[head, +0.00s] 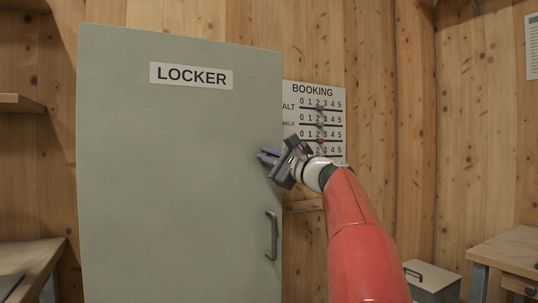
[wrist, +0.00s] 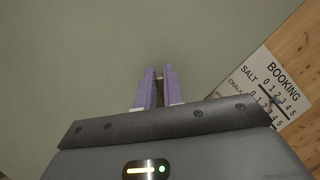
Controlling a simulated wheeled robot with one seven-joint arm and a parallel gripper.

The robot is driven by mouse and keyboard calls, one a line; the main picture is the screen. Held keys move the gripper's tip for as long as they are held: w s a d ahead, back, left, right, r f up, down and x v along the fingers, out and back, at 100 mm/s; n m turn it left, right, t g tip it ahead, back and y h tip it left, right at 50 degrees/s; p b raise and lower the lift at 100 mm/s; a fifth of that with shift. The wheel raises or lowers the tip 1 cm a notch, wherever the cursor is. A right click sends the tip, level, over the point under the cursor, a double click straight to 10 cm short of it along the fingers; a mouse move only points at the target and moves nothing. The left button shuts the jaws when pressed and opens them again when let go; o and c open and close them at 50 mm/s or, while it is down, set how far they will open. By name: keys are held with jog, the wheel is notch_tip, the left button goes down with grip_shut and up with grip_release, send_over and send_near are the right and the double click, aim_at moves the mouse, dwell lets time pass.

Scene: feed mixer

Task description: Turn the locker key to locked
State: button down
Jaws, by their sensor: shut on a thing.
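The grey-green locker (head: 170,190) stands at centre left in the head view with its door closed. It carries a LOCKER label (head: 191,76) and a dark vertical handle (head: 271,236) at lower right. My gripper (head: 265,156) is at the door's right side, above the handle, with its purple fingers pointing at the door. In the wrist view, the gripper (wrist: 158,72) is shut on a small brass-coloured piece, the key (wrist: 159,77), in front of the locker's plain face (wrist: 80,60). The fingers hide most of the key, and I cannot tell its turn angle.
A BOOKING board (head: 313,91) with numbered rows and sliders hangs on the wooden wall just right of the locker, partly behind my arm. A lidded box (head: 432,278) and a wooden bench (head: 512,252) are at lower right. A shelf (head: 20,103) is at left.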

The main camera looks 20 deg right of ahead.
jog(key=shift+f+n+g+p, duration=0.15)
jog(key=shift+n+g+p, duration=0.3)
jog(key=shift+n, duration=0.8)
jog(key=shift+f+n+g+p, duration=0.25)
jog(key=shift+n+g, duration=0.3)
jog(key=shift+n, duration=0.75)
jog(key=shift+f+n+g+p, duration=0.1)
jog(key=shift+n+g+p, duration=0.35)
jog(key=shift+n, duration=0.8)
jog(key=c, duration=1.5)
grip_release()
jog(key=b+v, duration=0.1)
jog(key=v, duration=0.6)
jog(key=shift+s+d+b, duration=0.3)
jog(key=shift+b, duration=0.05)
jog(key=shift+o, duration=0.3)
